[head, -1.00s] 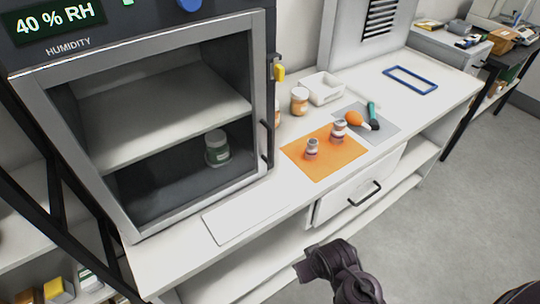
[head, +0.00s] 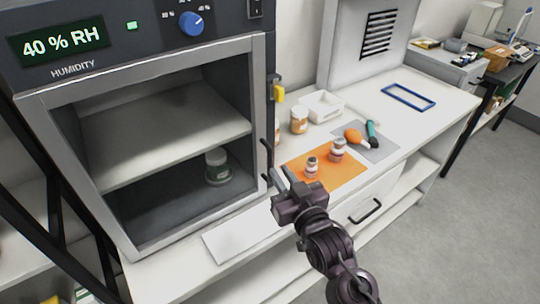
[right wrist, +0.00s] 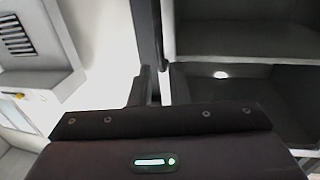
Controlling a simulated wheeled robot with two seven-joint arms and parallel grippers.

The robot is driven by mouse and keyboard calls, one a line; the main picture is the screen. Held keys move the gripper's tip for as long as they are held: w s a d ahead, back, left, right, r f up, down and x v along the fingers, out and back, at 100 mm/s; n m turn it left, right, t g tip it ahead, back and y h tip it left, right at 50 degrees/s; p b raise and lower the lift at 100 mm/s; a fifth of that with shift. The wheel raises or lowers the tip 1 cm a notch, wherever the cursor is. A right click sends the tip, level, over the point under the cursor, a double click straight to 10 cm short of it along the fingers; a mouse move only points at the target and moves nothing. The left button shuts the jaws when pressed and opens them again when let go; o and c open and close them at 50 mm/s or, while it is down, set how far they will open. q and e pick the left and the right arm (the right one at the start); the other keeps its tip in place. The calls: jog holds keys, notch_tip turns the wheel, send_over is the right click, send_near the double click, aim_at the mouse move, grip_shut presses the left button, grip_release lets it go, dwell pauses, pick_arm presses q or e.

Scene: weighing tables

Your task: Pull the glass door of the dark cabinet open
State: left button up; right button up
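The dark cabinet (head: 130,75) stands at the left of the head view, its grey-framed glass door (head: 150,240) looking closed. A dark upright handle (head: 266,155) is on the door's right edge. My right gripper (head: 281,180) is at the lower end of this handle, with its two fingers apart. In the right wrist view, the fingers (right wrist: 154,88) stand on either side of a narrow dark upright strip, which seems to be the handle. I cannot tell whether they touch it. My left gripper is in neither view.
Right of the door, an orange mat (head: 335,180) holds two small jars. A drawer handle (head: 366,211) juts from the bench front.

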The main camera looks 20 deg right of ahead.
aim_at(271, 158)
jog(key=w, duration=0.2)
jog(key=w+p, duration=0.1)
jog(key=w, duration=0.1)
jog(key=w+a, duration=0.1)
jog(key=w, duration=0.2)
jog(key=shift+p, duration=0.4)
jog(key=shift+c, duration=0.4)
grip_shut()
